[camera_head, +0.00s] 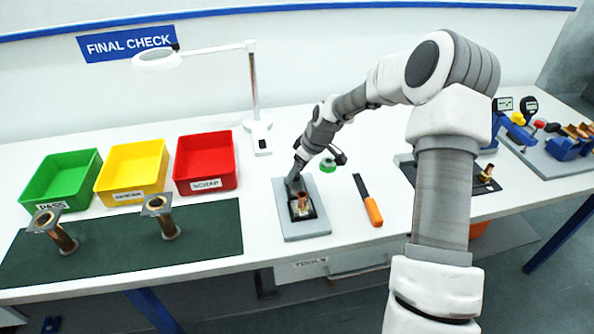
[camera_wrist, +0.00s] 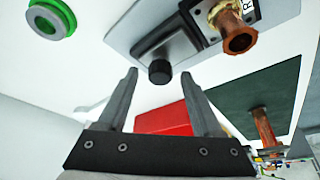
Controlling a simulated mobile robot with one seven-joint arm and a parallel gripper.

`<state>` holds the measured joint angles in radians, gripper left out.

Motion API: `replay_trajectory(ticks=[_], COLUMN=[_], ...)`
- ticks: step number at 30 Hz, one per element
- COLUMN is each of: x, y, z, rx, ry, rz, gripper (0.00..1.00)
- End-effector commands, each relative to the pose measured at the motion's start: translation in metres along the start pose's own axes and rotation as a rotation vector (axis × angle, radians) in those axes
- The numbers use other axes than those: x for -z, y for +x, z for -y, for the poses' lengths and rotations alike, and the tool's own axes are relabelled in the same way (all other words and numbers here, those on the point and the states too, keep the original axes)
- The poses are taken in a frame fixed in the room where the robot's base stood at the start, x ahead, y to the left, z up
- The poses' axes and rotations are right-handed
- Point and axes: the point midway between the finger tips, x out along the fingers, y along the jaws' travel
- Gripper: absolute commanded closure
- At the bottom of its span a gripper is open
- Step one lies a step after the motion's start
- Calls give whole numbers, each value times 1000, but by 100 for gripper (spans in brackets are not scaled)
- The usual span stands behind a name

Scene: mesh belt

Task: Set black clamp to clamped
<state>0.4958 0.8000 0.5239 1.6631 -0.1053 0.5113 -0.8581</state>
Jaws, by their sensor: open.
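The black clamp (camera_wrist: 172,46) is mounted on a grey base plate (camera_wrist: 128,28), with a dark round knob (camera_wrist: 160,72) at its near end in the wrist view. A copper flanged part (camera_wrist: 237,36) sits beside the clamp on the same fixture. My gripper (camera_wrist: 159,76) is open, and the knob shows between its fingertips; I cannot tell whether they touch it. In the head view my gripper (camera_head: 295,174) is at the back end of the fixture plate (camera_head: 304,230) and hides much of the clamp. Whether the clamp is clamped is unclear.
A green tape roll (camera_head: 328,165) and an orange-handled tool (camera_head: 373,210) lie right of the fixture. Green, yellow and red (camera_head: 206,160) bins stand left. Two copper parts stand on a dark green mat (camera_head: 110,250). A lamp (camera_head: 258,130) stands behind.

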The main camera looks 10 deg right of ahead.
Motion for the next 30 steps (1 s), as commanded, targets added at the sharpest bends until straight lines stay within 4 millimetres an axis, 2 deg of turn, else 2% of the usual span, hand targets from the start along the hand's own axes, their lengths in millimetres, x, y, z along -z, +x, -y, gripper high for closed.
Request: replay_trajectory(ticks=[7, 8, 18, 19, 30], x=[0, 0, 0, 0, 0], y=[1, 1, 0, 0, 0], z=[0, 0, 0, 0, 0], rx=[-1, 0, 0, -1, -1], ry=[0, 0, 0, 0, 0], rz=[0, 0, 0, 0, 0], gripper=[33, 36, 98, 100, 100])
